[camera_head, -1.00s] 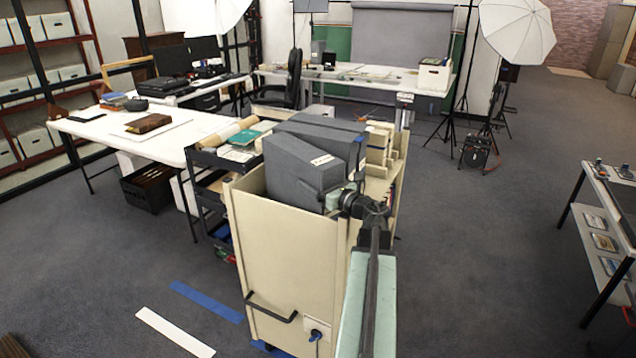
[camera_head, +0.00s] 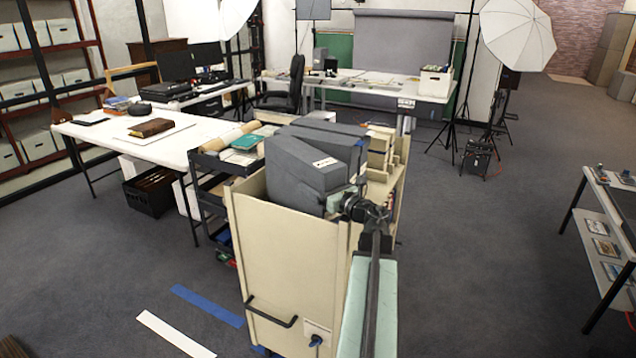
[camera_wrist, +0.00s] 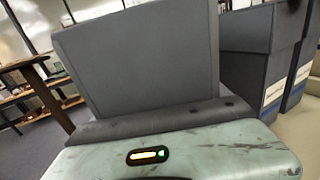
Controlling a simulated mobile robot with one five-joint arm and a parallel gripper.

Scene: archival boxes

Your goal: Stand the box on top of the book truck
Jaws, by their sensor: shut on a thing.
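The book truck (camera_head: 285,265) is a cream cart with raised end panels, in the middle of the head view. Several dark grey archival boxes stand on its top. The nearest grey box (camera_head: 296,170) has a small white label and a sloping upper edge; its lower part is hidden behind the truck's end panel. My gripper (camera_head: 345,203) is at this box's right side, with pale green jaws. In the wrist view a plain grey box (camera_wrist: 140,60) rises upright from between the jaws (camera_wrist: 160,125), and they are shut on it. I cannot see its underside.
More grey boxes (camera_wrist: 250,62) with white labels stand close at the right in the wrist view. Cream boxes (camera_head: 381,150) sit at the truck's far end. A black cart (camera_head: 208,165) stands left of the truck.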

